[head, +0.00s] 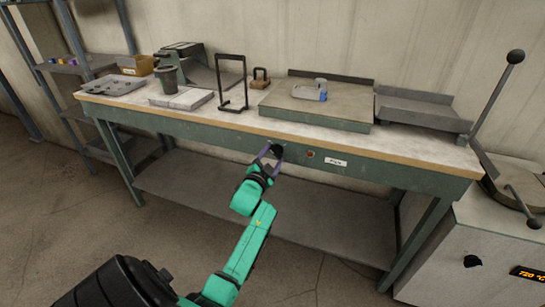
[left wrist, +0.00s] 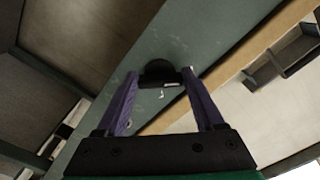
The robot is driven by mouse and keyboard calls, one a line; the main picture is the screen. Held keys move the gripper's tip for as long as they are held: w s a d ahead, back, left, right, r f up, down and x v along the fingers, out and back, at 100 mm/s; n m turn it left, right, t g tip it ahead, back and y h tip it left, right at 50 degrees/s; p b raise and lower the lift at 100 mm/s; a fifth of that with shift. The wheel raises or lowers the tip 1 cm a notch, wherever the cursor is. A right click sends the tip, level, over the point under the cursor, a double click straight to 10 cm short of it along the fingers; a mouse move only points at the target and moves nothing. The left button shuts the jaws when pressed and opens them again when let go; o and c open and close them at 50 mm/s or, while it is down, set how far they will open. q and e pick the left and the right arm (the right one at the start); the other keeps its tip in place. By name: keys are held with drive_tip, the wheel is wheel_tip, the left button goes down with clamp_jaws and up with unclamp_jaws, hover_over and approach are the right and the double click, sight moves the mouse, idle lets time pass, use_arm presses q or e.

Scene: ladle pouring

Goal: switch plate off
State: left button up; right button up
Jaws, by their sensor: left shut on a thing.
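A black round knob (head: 278,149) sits on the green front rail of the workbench (head: 220,131). My left gripper (head: 271,153) reaches up to this knob, its purple fingers on either side of it. In the left wrist view the knob (left wrist: 158,71) is between the fingertips of the gripper (left wrist: 159,77), which is shut on it. The knob's exact turn is too small to read. A small reddish light (head: 310,154) and a white label (head: 337,162) are to its right. The flat plate (head: 300,107) lies on the bench above, with a small can (head: 322,88) on it. My right gripper is not in view.
The bench top also holds a dark cup (head: 168,79), a black frame stand (head: 231,85), a mould tray (head: 114,86) and a grey tray (head: 420,107). A furnace cabinet (head: 470,245) with a lit display stands at the right. The floor before the bench is clear.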

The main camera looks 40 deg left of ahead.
use_arm(q)
drive_tip(key=o, duration=1.4)
drive_tip(key=p+v, duration=0.1)
drive_tip(key=v, duration=1.3)
drive_tip(key=shift+s+d, duration=0.2)
drive_tip(key=shift+s, duration=0.1)
drive_tip(key=shift+f, duration=0.1)
